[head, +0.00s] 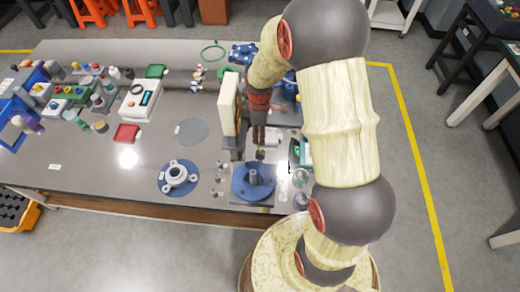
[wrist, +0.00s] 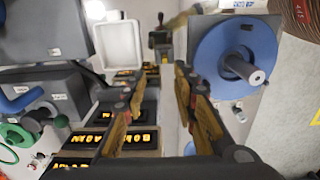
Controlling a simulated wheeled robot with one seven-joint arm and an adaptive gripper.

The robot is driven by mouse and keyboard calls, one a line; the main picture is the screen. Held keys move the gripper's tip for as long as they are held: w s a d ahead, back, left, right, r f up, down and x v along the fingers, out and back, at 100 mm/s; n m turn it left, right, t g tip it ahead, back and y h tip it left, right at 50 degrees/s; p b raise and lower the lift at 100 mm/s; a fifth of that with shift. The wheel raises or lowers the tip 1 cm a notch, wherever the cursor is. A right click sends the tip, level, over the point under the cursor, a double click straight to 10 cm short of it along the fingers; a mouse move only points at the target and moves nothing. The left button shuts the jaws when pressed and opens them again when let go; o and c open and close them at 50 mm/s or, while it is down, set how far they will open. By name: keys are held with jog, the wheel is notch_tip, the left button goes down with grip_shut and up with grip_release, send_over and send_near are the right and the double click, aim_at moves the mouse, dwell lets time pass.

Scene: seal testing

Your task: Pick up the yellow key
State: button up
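I cannot clearly make out a yellow key in either view. Several black plates with yellow lettering (wrist: 140,140) lie below my gripper in the wrist view. Small yellow marks (wrist: 152,70) show farther off between the fingertips, too small to identify. My gripper (wrist: 160,80) has its two brownish fingers spread apart, with nothing between them. In the head view my gripper (head: 260,152) points down over the table's front right part, just behind a blue round fixture. My arm hides part of the table there.
The blue round fixture (head: 253,184) has an upright grey shaft; it also shows in the wrist view (wrist: 212,62). A tall grey and cream device (head: 230,105) stands close left of my gripper. A flanged grey part (head: 177,175) sits farther left.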

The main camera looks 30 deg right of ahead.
aim_at(260, 151)
notch_tip(260, 151, down, 4)
jog(key=shift+s+r+b, duration=0.1)
jog(key=shift+r+b, duration=0.15)
jog(key=shift+b, duration=0.2)
jog(key=f, duration=0.1)
jog(key=f+b, duration=0.1)
jog(key=f, duration=0.1)
jog(key=f+b, duration=0.1)
jog(key=f, duration=0.1)
jog(key=shift+s+a, duration=0.1)
jog(key=shift+s, duration=0.25)
jog(key=shift+r, duration=0.1)
jog(key=shift+c, duration=1.2)
grip_shut()
